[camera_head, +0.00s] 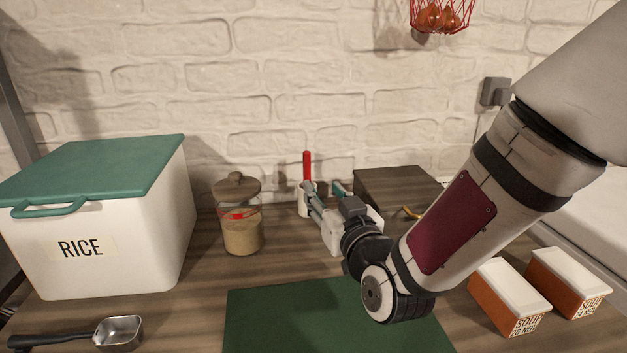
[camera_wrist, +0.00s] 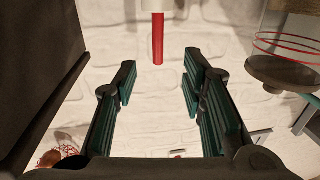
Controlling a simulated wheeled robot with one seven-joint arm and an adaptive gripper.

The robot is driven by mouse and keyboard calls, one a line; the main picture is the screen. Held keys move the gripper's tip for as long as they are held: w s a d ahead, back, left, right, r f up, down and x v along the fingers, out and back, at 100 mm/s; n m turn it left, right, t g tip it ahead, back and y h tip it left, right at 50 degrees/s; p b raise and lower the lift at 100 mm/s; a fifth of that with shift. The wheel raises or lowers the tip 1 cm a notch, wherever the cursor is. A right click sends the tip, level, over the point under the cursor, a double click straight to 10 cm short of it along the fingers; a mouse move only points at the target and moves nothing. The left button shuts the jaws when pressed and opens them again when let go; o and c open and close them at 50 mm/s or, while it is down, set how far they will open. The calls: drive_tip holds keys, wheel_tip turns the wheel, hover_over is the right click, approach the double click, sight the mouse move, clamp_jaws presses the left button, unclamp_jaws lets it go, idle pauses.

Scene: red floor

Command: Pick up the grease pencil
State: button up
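The grease pencil appears to be the red stick (camera_head: 306,167) standing upright in a small white holder (camera_head: 302,203) near the back wall. Its lower part is hidden. The red stick also shows in the wrist view (camera_wrist: 158,38) at top centre, where the picture looks upside down. My gripper (camera_head: 324,192) is close to the holder, partly hiding that area. In the wrist view, my gripper (camera_wrist: 160,74) has its teal-padded fingers spread apart with nothing between them. The stick appears beyond the fingertips, roughly in line with the gap.
A glass jar (camera_head: 242,232) stands left of the holder, and a dark box (camera_head: 385,183) is to its right. A white RICE bin (camera_head: 110,240), metal scoop (camera_head: 119,331), green mat (camera_head: 290,318) and two soup cartons (camera_head: 505,295) (camera_head: 567,281) occupy the counter.

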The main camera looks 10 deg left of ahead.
sight(308, 167)
drive_tip(key=x, duration=0.7)
drive_tip(key=shift+w+a, duration=0.1)
drive_tip(key=shift+r+b+x, duration=0.2)
drive_tip(key=shift+b+x, duration=0.35)
drive_tip(key=shift+x, duration=2.15)
clamp_jaws()
